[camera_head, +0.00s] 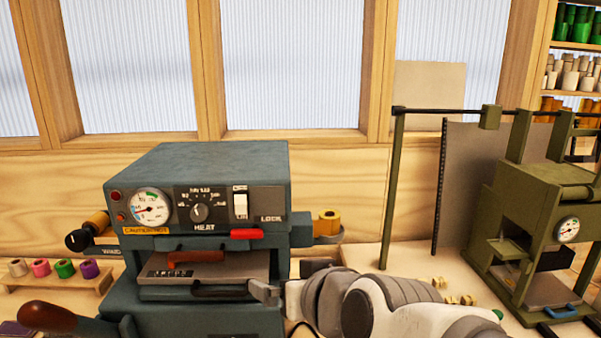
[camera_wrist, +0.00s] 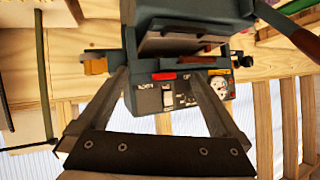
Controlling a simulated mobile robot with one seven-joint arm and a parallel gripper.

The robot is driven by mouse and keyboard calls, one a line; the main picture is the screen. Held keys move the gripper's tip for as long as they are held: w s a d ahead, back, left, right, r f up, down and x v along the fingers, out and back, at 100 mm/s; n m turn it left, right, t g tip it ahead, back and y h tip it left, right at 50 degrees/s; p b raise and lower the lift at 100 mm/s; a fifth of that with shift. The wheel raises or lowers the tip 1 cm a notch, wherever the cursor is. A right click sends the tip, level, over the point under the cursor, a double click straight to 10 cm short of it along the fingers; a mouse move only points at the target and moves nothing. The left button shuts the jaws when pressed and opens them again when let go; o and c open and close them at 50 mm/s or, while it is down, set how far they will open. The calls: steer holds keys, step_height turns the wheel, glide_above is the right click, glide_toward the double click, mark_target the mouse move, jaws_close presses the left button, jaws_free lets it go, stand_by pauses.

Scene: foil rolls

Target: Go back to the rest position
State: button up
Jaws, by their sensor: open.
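My gripper (camera_wrist: 158,76) shows in the wrist view with its two fingers spread wide and nothing between them. Beyond the fingers is the blue-grey heat press machine (camera_wrist: 190,14), seen upside down. In the head view my white and grey arm reaches in from the lower right, and my gripper (camera_head: 266,292) is at the lower right front of the machine (camera_head: 215,163). The fingers are partly hidden there, and I cannot tell whether they touch the machine. A gold foil roll (camera_head: 328,222) sits on the machine's right side.
An olive-green press (camera_head: 545,215) and a tall frame (camera_head: 393,190) stand at the right. Small brass pieces (camera_head: 458,299) lie on the bench behind my arm. A wooden rack (camera_head: 60,278) with coloured rolls is at the left. A brown-handled lever (camera_head: 48,316) juts out at lower left.

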steer(key=s+d+f+m+g+h+p, duration=0.1)
steer(key=s+d+g+h, duration=0.1)
steer(key=s+d, duration=0.3)
steer(key=s+d+f+m+g+h, duration=0.1)
steer(key=s+d, duration=0.4)
steer(key=d, duration=0.5)
steer(key=shift+d+m+g+h+p, duration=0.4)
steer(key=shift+g+h, duration=0.5)
steer(key=shift+h, duration=0.2)
steer(key=shift+f, duration=0.1)
